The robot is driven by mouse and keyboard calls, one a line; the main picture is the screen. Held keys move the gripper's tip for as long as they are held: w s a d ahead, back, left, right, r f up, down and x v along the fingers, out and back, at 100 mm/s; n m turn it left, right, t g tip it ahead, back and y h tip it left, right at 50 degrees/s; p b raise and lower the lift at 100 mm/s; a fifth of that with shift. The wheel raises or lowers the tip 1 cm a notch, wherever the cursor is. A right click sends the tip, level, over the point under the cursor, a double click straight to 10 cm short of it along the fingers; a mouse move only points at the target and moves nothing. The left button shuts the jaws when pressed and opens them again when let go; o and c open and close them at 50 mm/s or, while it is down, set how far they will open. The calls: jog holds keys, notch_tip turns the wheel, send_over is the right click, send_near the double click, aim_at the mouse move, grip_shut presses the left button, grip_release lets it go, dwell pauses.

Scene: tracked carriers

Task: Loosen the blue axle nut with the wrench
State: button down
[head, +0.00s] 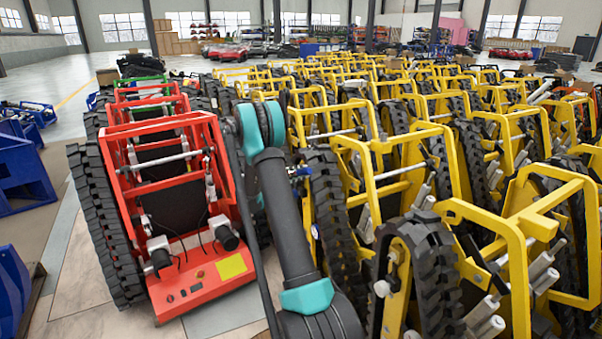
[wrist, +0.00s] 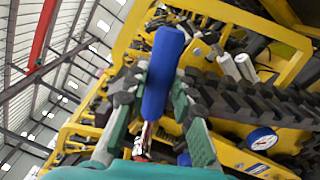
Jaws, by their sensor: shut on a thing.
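In the wrist view my gripper (wrist: 158,92) is shut on a tool with a thick blue handle (wrist: 164,65), which I take for the wrench. A shiny metal part (wrist: 143,138) shows below the handle, between the fingers; the wrench's jaw cannot be made out. A round white disc with a blue rim (wrist: 262,138) sits on a yellow frame to the right, apart from the gripper. A small blue piece (wrist: 184,159) shows low beside the right finger. I cannot tell which blue part is the axle nut. In the head view my arm hides most of the gripper; a small blue part (head: 300,172) shows beside it.
Yellow tracked carriers (head: 400,165) stand in dense rows at the right. A red carrier (head: 195,285) stands just left of my arm. A black rubber track (wrist: 265,98) runs close to the right of the gripper. Blue frames (head: 20,175) lie at far left; bare floor (head: 62,262) lies between.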

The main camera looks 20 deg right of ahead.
jog(key=shift+a, duration=0.1)
jog(key=shift+a, duration=1.75)
jog(key=a, duration=0.3)
jog(key=shift+s+a, duration=0.1)
jog(key=shift+a, duration=0.3)
